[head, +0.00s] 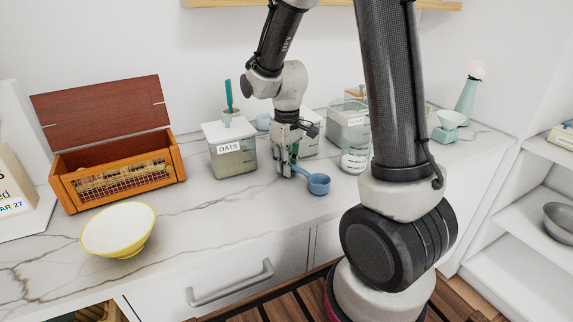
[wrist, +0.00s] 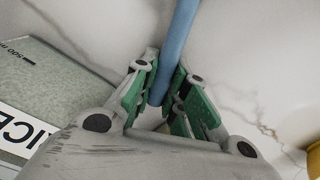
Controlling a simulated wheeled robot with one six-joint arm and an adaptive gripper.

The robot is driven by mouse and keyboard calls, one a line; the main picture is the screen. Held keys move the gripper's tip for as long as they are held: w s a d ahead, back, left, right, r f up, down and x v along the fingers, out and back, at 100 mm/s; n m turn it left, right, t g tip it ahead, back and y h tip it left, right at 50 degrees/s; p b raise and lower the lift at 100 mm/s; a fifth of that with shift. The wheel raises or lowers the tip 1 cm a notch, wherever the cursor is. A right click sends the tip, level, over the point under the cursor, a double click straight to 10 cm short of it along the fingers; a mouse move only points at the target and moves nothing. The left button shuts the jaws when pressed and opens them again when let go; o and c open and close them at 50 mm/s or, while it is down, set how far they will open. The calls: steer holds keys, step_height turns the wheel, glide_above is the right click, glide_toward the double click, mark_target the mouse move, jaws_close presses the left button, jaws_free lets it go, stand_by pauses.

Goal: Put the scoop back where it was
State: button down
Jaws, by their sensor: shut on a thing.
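The blue scoop (head: 319,184) is low over the marble counter, just in front of the canisters, its round cup pointing right. I cannot tell whether the cup touches the counter. My gripper (head: 287,169) is shut on the scoop's handle. In the wrist view the blue handle (wrist: 178,45) runs up between the green finger pads of my gripper (wrist: 167,100); the cup is outside that view.
The oats canister (head: 232,163) stands left of my gripper. A clear jug (head: 355,160) stands to the right. A yellow-white bowl (head: 118,230) and wooden box (head: 70,196) are left.

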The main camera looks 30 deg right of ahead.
steer(key=shift+f, duration=0.1)
steer(key=c, duration=1.4)
jaws_free()
steer(key=shift+c, duration=0.2)
steer(key=shift+r, duration=0.25)
step_height(320, 180, up, 13)
steer(key=s, duration=0.1)
steer(key=s+d+r+m+t, duration=0.2)
steer(key=s, duration=0.7)
steer(key=s+d+r+m+t, duration=0.2)
steer(key=s+d+r, duration=0.1)
steer(key=s, duration=0.6)
steer(key=shift+s+r, duration=0.15)
steer(key=shift+s, duration=0.1)
